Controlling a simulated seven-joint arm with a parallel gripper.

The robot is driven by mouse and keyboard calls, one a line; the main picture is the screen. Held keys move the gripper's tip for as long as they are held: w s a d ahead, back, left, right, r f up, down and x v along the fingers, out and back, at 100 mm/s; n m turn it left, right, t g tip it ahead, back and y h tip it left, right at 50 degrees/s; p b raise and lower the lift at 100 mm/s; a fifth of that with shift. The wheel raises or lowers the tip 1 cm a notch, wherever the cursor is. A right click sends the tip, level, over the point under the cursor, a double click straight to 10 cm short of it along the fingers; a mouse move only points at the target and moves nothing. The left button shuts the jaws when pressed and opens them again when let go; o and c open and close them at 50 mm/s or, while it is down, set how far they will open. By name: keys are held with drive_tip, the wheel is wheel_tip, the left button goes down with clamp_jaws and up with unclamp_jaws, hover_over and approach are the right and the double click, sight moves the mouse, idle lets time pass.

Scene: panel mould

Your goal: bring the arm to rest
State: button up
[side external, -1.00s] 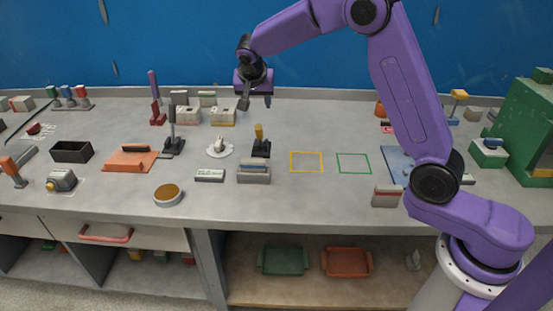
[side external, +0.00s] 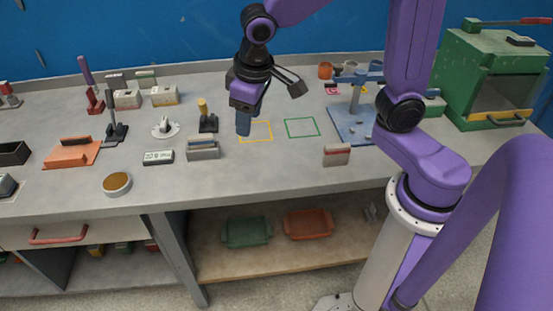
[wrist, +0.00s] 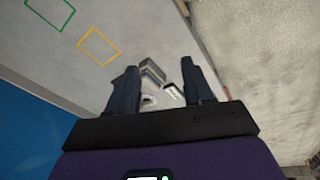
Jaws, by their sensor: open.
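My gripper (side external: 243,130) hangs with its fingers pointing down in the side external view, in front of the left edge of the yellow outlined square (side external: 262,131). Its height above the bench is hard to tell. In the wrist view the two dark fingers (wrist: 158,72) are spread wide apart with nothing held between them. Small grey and white items show beyond them on the bench. The yellow square (wrist: 98,46) lies to the left of the fingers there.
A green outlined square (side external: 301,127) lies right of the yellow one. A grey slotted block (side external: 203,149) and a yellow-topped handle (side external: 205,115) stand left of my gripper. A blue fixture (side external: 352,118) and a green box (side external: 500,75) stand to the right. The bench front (side external: 255,170) is mostly clear.

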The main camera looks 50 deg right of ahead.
drive_tip(key=s+d+f+n+g, duration=0.1)
drive_tip(key=s+d+n, duration=0.2)
drive_tip(key=s, duration=0.7)
drive_tip(key=s+d+f+n+g+y, duration=0.1)
drive_tip(key=s+d+n, duration=0.2)
drive_tip(key=s, duration=0.7)
drive_tip(key=n, duration=0.2)
drive_tip(key=shift+n, duration=0.3)
